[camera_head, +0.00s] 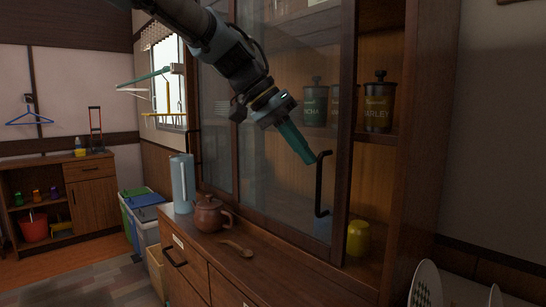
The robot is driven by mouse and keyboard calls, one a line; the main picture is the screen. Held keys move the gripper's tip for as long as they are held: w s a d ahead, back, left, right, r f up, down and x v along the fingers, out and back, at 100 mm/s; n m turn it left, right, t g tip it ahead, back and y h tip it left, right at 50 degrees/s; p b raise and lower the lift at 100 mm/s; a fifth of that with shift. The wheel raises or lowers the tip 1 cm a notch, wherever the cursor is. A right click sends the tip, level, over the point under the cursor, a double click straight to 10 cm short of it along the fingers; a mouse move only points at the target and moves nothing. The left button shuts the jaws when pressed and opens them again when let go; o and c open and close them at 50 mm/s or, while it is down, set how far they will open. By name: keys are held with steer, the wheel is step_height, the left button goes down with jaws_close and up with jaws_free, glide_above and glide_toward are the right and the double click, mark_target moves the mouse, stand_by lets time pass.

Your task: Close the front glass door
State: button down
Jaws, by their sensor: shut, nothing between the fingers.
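The front glass door (345,112) of the wooden cabinet has a dark wooden frame and a black vertical handle (319,185) near its right edge. It stands partly open, with an uncovered gap between its right edge and the cabinet's right side wall (420,130). My gripper (311,160) has teal fingers, shut and empty. It is in front of the glass, just left of the upper part of the handle. I cannot tell whether the fingertips touch the handle.
A dark canister (378,108) and a yellow cup (358,238) stand inside the open gap. On the counter (275,250) are a brown teapot (208,213), a light blue pitcher (182,183) and a wooden spoon (236,248). White plates (425,285) stand at lower right.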

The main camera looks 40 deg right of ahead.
steer(key=s+b, duration=0.1)
steer(key=s, duration=0.8)
steer(key=shift+s+d, duration=0.2)
steer(key=shift+d, duration=0.2)
steer(key=shift+s, duration=0.15)
